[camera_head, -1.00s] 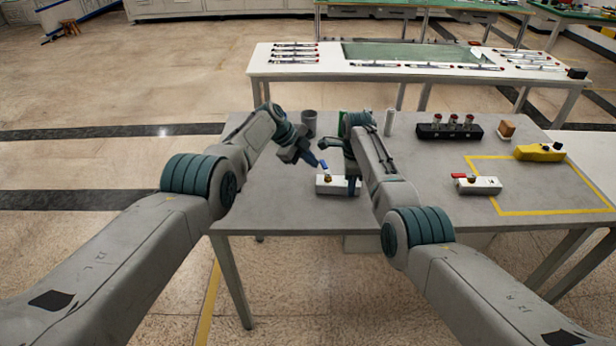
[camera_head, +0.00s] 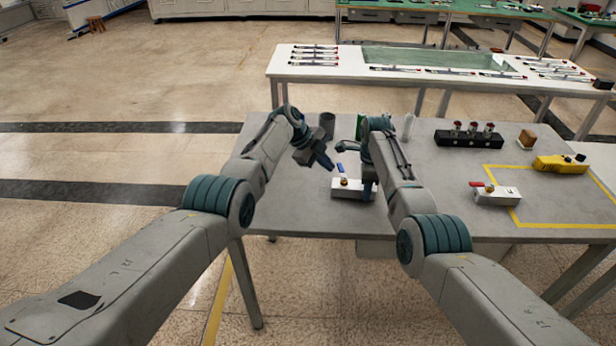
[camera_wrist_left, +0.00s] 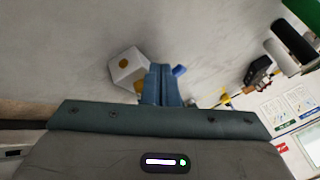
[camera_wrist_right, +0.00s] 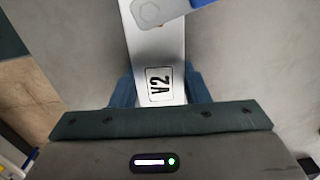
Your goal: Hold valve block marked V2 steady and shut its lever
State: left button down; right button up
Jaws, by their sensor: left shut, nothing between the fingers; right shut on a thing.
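The white valve block marked V2 (camera_head: 346,189) lies on the grey table, with a brass-coloured pivot and a blue lever (camera_head: 340,168) pointing away from its far side. Its V2 label shows in the right wrist view (camera_wrist_right: 158,85), with part of the blue lever at the top. My right gripper (camera_head: 369,190) is shut on the block's right end. My left gripper (camera_head: 330,166) is shut and empty, just left of the lever. In the left wrist view its fingers (camera_wrist_left: 162,82) appear beside the block (camera_wrist_left: 127,68) and the blue lever (camera_wrist_left: 180,70); I cannot tell whether they touch.
A second white block with a red lever (camera_head: 496,196) and a yellow block (camera_head: 562,164) are on the right, by the yellow taped outline. A black rack (camera_head: 468,140), a brown cube (camera_head: 526,138), a white bottle (camera_head: 408,126) and a grey cup (camera_head: 327,124) stand behind.

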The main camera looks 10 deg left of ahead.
pick_arm(q)
jog(key=shift+s+a, duration=0.25)
jog(key=shift+s, duration=0.2)
jog(key=shift+s+a, duration=0.2)
jog(key=shift+s, duration=0.8)
jog(key=n+t, duration=0.1)
jog(key=s+n, duration=0.1)
jog(key=shift+s+n+t, duration=0.3)
jog(key=shift+n+t, duration=0.1)
jog(key=s+n+t+y, duration=0.1)
jog(key=n, duration=0.1)
jog(key=s+n+t+y, duration=0.1)
jog(key=n, duration=0.1)
jog(key=shift+s+d, duration=0.15)
jog(key=shift+d, duration=0.15)
jog(key=shift+n, duration=0.5)
jog(key=s, duration=0.4)
jog(key=v, duration=1)
jog(key=shift+s, duration=0.3)
